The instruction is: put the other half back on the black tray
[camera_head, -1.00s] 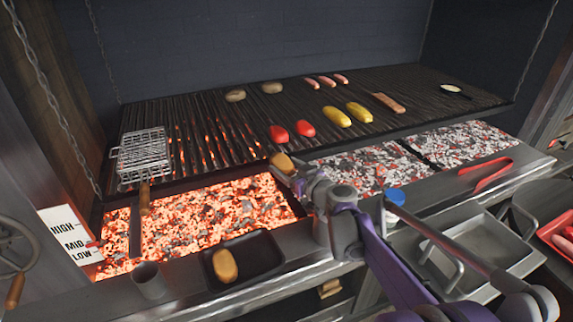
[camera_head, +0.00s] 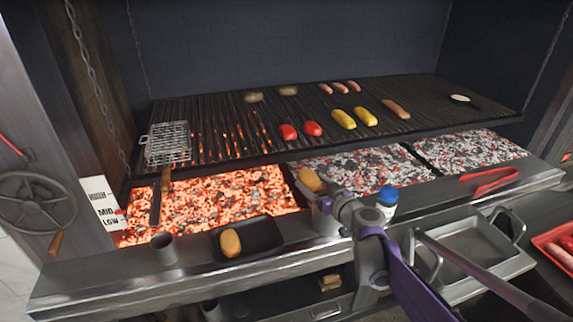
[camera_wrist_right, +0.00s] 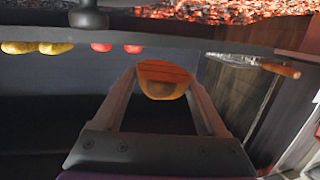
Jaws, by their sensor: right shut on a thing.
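The black tray (camera_head: 262,238) lies on the metal ledge in front of the glowing coals. One bread-like half (camera_head: 231,243) rests in the left part of the tray. My right gripper (camera_head: 319,194) is shut on the other half (camera_head: 309,179), held up and to the right of the tray, above the ledge's back edge. In the right wrist view the held half (camera_wrist_right: 162,78) sits between the fingertips. My left gripper is not in view.
The grill grate (camera_head: 225,120) above holds sausages, red and yellow vegetables and a wire basket (camera_head: 168,145). A blue-capped jar (camera_head: 387,200) stands right of my gripper. A metal cup (camera_head: 163,246) stands left of the tray. Red tongs (camera_head: 490,183) lie farther right.

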